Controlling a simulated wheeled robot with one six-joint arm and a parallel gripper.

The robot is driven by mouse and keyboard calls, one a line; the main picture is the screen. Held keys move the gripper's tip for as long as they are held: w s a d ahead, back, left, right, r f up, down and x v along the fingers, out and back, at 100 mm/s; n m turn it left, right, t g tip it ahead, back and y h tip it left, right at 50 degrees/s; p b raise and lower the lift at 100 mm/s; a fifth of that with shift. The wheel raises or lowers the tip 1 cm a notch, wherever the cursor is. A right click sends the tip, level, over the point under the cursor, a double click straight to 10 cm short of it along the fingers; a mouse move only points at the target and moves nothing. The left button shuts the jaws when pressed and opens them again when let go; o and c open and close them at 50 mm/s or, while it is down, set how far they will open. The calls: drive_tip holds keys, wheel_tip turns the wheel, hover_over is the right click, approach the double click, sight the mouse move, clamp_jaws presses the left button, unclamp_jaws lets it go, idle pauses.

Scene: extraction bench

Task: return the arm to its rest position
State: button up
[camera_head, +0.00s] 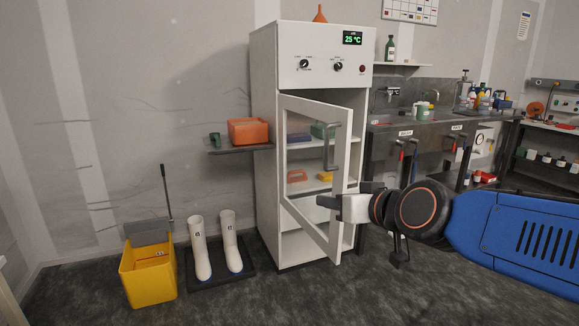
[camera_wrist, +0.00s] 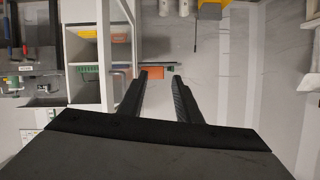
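My gripper (camera_head: 345,195) is at the end of my arm, in front of the white cabinet (camera_head: 264,120), near the lower part of its door. In the wrist view my gripper (camera_wrist: 159,76) has its two dark fingers apart, with nothing held between them. The cabinet's glass door (camera_head: 311,215) stands open and swings out toward me. My arm reaches in from the right side of the head view. Whether the gripper touches the door cannot be told.
Shelves inside the cabinet hold coloured trays. A wall shelf (camera_head: 240,149) with an orange bin (camera_head: 248,131) is left of it. White boots (camera_head: 200,250) and a yellow bucket (camera_head: 148,276) stand on the floor. A sink bench (camera_head: 425,124) is at right. The front floor is clear.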

drive_tip(key=s+d+f+m+g+h, duration=0.3)
drive_tip(key=s+d+f+g+h, duration=0.3)
drive_tip(key=s+d+f, duration=1.2)
drive_tip(key=shift+s+d+f+g, duration=0.15)
drive_tip(key=shift+s+d+g, duration=0.25)
drive_tip(key=shift+s+g, duration=0.65)
drive_tip(key=shift+s, duration=0.1)
